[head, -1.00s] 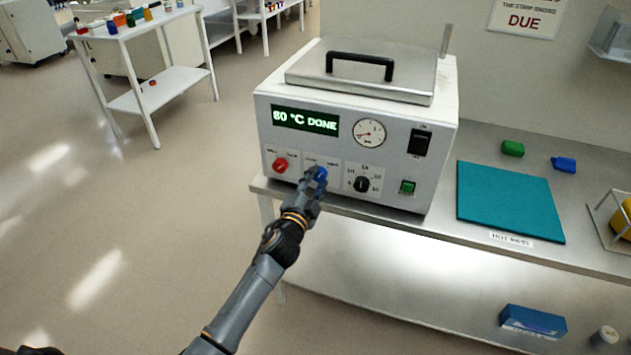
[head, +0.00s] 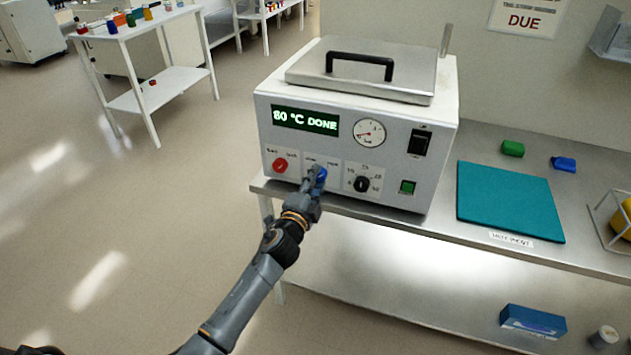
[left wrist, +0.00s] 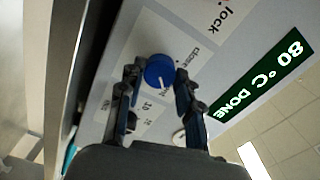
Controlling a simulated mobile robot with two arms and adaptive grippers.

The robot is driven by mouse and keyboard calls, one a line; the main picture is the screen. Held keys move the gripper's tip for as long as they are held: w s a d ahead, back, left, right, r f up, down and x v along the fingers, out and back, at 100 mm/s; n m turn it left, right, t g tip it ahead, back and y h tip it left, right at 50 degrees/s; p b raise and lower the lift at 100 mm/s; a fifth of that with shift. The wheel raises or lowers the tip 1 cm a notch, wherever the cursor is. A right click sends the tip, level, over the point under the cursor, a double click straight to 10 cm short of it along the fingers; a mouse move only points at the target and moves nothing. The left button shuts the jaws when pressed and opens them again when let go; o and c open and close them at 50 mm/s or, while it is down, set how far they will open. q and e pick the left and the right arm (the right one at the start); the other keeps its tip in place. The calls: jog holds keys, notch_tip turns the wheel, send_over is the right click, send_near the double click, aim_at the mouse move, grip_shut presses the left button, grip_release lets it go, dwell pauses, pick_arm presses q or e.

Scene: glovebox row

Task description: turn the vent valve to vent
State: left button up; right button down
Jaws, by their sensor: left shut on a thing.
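The blue vent valve knob (head: 320,174) sits on the front panel of the white oven-like unit (head: 230,115), between the red knob and the black dial. My left gripper (head: 316,180) is at the panel, shut on the blue knob. In the left wrist view the blue knob (left wrist: 159,71) lies between the two fingertips of my left gripper (left wrist: 158,80), with its white pointer line visible. The knob's label is partly hidden by the fingers. The unit's display (head: 305,121) reads 80 °C DONE. My right gripper is not in view.
A red knob (head: 280,165) is left of the blue one and a black dial (head: 362,184) is right of it. A teal mat (head: 510,200) lies on the steel bench, with green (head: 512,148) and blue (head: 563,164) small objects behind it. Floor at left is open.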

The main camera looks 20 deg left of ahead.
pick_arm(q)
jog(key=o, duration=1.1)
jog(key=shift+o, duration=0.2)
jog(key=s, duration=1.2)
jog(key=shift+a, duration=0.2)
jog(key=shift+f, duration=0.1)
